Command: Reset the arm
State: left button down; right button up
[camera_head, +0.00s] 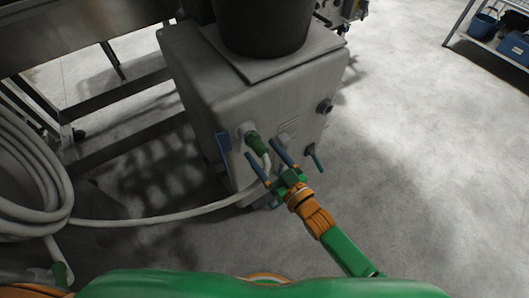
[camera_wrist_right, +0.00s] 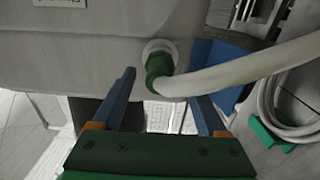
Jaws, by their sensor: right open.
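My right gripper (camera_head: 262,150) is open in front of the grey machine's (camera_head: 205,75) lower face. Its two blue fingers stand apart on either side of a green hose connector (camera_head: 257,143), with no grip on it visible. In the right wrist view my right gripper (camera_wrist_right: 160,88) shows open, with the green connector (camera_wrist_right: 157,66) ahead of the gap between its fingers. A white hose (camera_head: 170,216) runs from the connector to the left; in the wrist view the hose (camera_wrist_right: 245,66) passes in front of the right finger. My left gripper cannot be made out.
A coiled hose (camera_head: 50,190) lies at the left, near metal frame rails (camera_head: 100,95). A dark round container (camera_head: 262,25) stands on the machine. A blue-handled valve (camera_head: 314,155) sticks out at its right side. A shelf with blue bins (camera_head: 484,24) stands far right. The right floor is clear.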

jog(key=v, duration=0.7)
jog(key=s+d+f+m+g+h+p, duration=0.1)
jog(key=s+d+f+g+h+p, duration=0.2)
jog(key=f, duration=0.5)
jog(key=s+d+f+m+g+h+p, duration=0.1)
jog(key=d+f+h, duration=0.2)
jog(key=d+f, duration=0.4)
jog(key=s+d+f+m+g+h, duration=0.1)
jog(key=s+d+f+g, duration=0.1)
jog(key=s, duration=0.6)
jog(key=s+d+f+m+g+h+p, duration=0.1)
jog(key=s+d+f+g+h, duration=0.1)
jog(key=s+f+g, duration=0.2)
jog(key=s+d+f+g+h+p, duration=0.1)
jog(key=s+d+f+g, duration=0.1)
jog(key=s+f, duration=0.5)
jog(key=s+g, duration=0.1)
jog(key=s, duration=0.4)
jog(key=shift+m+g+h, duration=0.3)
jog(key=shift+m, duration=0.1)
